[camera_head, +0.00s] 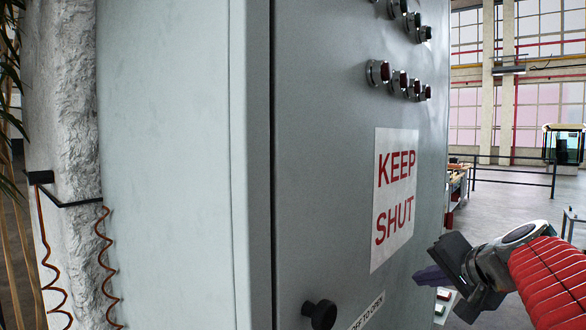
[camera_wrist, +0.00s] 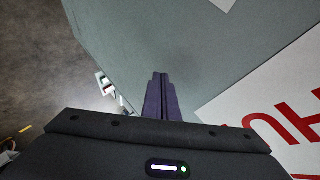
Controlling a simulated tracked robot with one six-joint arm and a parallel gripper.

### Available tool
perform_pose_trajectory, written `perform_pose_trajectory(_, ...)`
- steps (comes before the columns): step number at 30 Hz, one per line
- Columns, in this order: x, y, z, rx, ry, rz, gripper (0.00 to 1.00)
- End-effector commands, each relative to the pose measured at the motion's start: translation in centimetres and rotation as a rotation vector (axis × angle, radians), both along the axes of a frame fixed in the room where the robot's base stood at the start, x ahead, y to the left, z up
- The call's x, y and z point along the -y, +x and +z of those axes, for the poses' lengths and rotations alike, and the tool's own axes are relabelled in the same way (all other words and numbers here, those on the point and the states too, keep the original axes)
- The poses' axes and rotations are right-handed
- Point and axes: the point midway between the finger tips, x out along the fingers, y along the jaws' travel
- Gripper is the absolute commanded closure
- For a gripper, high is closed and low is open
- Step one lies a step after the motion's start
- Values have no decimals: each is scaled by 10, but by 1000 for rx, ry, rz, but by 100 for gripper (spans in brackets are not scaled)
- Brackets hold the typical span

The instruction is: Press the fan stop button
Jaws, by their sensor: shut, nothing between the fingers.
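A grey-green cabinet door (camera_head: 330,180) carries two rows of round buttons with metal rims. The upper row (camera_head: 412,21) is cut by the top edge of the head view. The lower row (camera_head: 398,82) has dark red caps. No label is legible, so I cannot tell which is the fan stop button. My gripper (camera_head: 424,276) is shut and empty, well below the buttons and to the right of the KEEP SHUT sign (camera_head: 394,194). In the wrist view its dark purple fingers (camera_wrist: 159,76) lie together before the door. No button shows clearly there.
A black knob (camera_head: 320,314) sticks out low on the door, beside a white OFF TO OPEN label (camera_head: 368,312). A small pale thing with green and red parts (camera_head: 443,301) shows below my gripper. Coiled orange cords (camera_head: 104,262) hang at left. Open floor (camera_head: 500,215) lies beyond the cabinet's right edge.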

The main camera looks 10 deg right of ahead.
Motion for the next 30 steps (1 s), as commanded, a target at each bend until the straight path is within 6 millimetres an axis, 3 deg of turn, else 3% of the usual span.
perform_pose_trajectory(6,29,7,89,245,254,-109,100)
perform_pose_trajectory(11,50,0,165,446,439,-145,100)
perform_pose_trajectory(18,76,-30,276,733,680,-125,100)
perform_pose_trajectory(21,83,-47,314,831,760,-98,100)
perform_pose_trajectory(25,88,-64,347,916,826,-64,100)
perform_pose_trajectory(30,89,-72,361,951,855,-45,100)
